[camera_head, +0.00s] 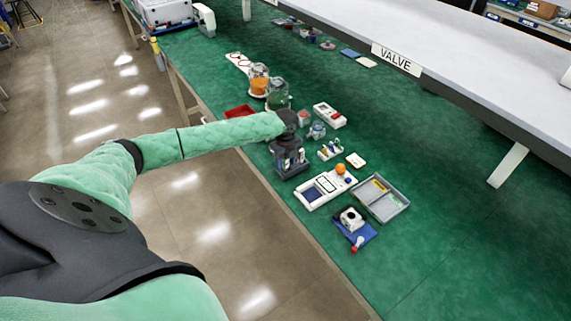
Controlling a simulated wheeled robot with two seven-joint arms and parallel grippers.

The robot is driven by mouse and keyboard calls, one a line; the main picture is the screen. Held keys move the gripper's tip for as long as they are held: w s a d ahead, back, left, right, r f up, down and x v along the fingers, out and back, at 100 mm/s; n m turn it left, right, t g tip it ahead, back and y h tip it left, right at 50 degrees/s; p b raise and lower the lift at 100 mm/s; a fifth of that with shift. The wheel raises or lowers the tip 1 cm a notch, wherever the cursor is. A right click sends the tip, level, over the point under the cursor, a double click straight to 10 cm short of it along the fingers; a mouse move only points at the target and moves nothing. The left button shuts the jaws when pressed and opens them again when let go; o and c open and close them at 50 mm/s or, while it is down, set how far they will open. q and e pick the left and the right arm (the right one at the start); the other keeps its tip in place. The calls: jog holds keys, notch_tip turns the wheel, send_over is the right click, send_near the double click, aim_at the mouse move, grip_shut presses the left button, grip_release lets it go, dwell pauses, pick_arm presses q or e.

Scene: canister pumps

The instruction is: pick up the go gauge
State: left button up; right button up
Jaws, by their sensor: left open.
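My left gripper (290,158) is at the end of the green-sleeved arm, over the near part of the green bench. It points down, open, with its fingers apart. A dark block shows under and around the fingertips, and I cannot tell whether they touch it. I cannot pick out the go gauge with certainty at this size. A small light rack (330,150) with several short coloured pieces stands just right of the gripper. My right gripper is not in view.
Right of the gripper are a white tray (311,198) with an orange ball (340,169), a grey divided bin (391,209) and a blue mat (366,235) with a white part. Behind are a red tray (238,111) and jars (259,85). A shelf marked VALVE (396,60) overhangs the back.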

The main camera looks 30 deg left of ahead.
pick_arm(q)
jog(key=shift+w+f, duration=0.1)
jog(key=shift+f, duration=0.2)
jog(key=shift+c, duration=0.3)
grip_shut()
jog(key=shift+r, duration=0.15)
